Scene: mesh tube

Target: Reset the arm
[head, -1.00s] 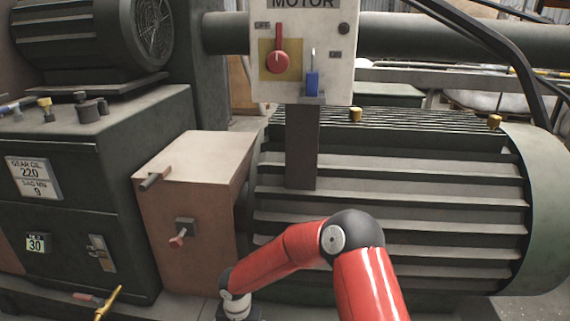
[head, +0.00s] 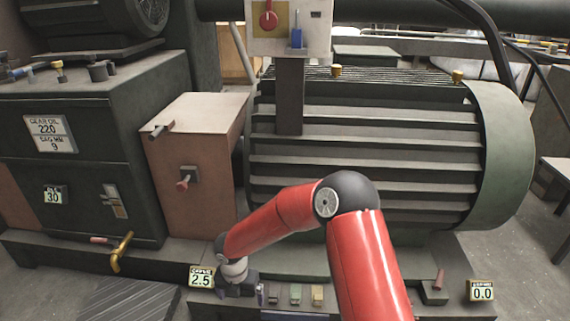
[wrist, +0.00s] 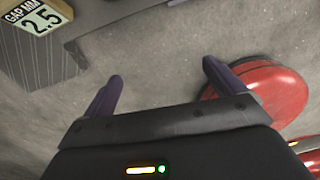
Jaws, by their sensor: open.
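My red arm reaches over the front of the large ribbed motor (head: 365,155) in the head view. My gripper (wrist: 161,72) shows in the wrist view with its two dark purple fingers spread apart. Nothing is between them but grey floor below. In the head view the arm's end points down beside the yellow plate reading 2.5 (head: 202,277), and the fingers are hard to make out there. The same gap plate shows at the upper left of the wrist view (wrist: 36,17).
A row of small blocks (head: 295,295) lies on the low ledge by my arm's end. A plate reading 0.0 (head: 481,291) stands right. A brown box (head: 190,160) and dark gear-oil cabinet (head: 90,150) stand left. Open floor (head: 510,250) lies right. A red rounded shape (wrist: 265,95) is close beside the right finger.

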